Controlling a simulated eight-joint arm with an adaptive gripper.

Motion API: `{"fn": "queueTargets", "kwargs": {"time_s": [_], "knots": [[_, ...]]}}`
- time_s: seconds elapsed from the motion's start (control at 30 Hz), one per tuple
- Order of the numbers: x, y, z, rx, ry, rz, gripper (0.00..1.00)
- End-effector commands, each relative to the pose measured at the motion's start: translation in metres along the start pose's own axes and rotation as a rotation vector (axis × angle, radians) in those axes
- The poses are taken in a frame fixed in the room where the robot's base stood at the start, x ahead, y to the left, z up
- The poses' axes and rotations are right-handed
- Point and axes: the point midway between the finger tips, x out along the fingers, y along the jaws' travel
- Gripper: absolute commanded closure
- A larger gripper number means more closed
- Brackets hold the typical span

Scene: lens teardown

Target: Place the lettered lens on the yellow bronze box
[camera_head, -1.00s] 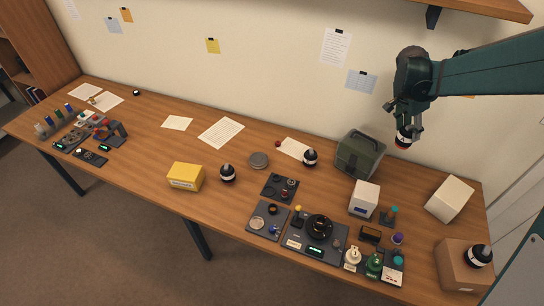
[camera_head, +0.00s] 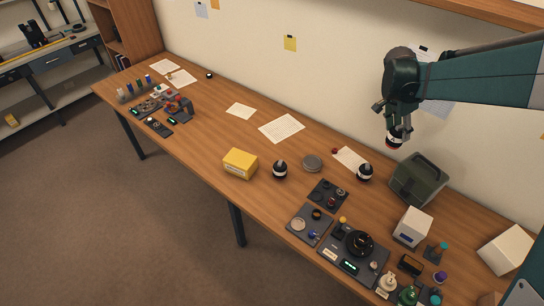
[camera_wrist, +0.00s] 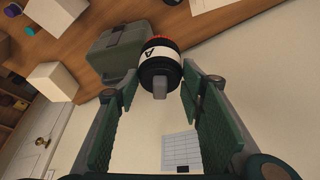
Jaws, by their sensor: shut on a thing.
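My gripper (camera_head: 397,128) hangs high over the back right of the table, in front of the wall. It is shut on a black lens (camera_head: 393,142) with a white band and a reddish end. In the wrist view the held lens (camera_wrist: 160,68) shows a dark letter A on its white band, between the two green finger pads. The yellow box (camera_head: 240,164) stands on the table to the left of and below my gripper in the head view, well apart from it. Its top looks bare.
A black-and-white lens (camera_head: 280,170) stands just right of the yellow box, and another (camera_head: 365,173) stands near the green case (camera_head: 418,180). A grey round tin (camera_head: 312,163) lies between them. Papers (camera_head: 282,128) lie behind. Dark trays (camera_head: 328,195) fill the front right.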

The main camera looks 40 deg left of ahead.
Motion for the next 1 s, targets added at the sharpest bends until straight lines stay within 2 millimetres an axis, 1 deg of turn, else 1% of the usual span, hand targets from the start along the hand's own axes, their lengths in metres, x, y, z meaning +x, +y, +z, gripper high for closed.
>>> {"fn": "queueTargets", "kwargs": {"time_s": [0.03,0.1,0.27,0.4,0.67,0.97,1.0], "knots": [[-0.006,-0.011,0.011,-0.017,0.000,-0.007,0.83],[-0.012,-0.025,0.026,-0.036,0.000,-0.015,0.83],[-0.026,-0.055,0.060,-0.081,0.000,-0.034,0.83],[-0.039,-0.080,0.092,-0.121,0.000,-0.050,0.83],[-0.064,-0.121,0.154,-0.194,0.000,-0.080,0.83],[-0.095,-0.162,0.231,-0.278,0.000,-0.115,0.83],[-0.100,-0.167,0.241,-0.290,0.000,-0.120,0.83]]}}
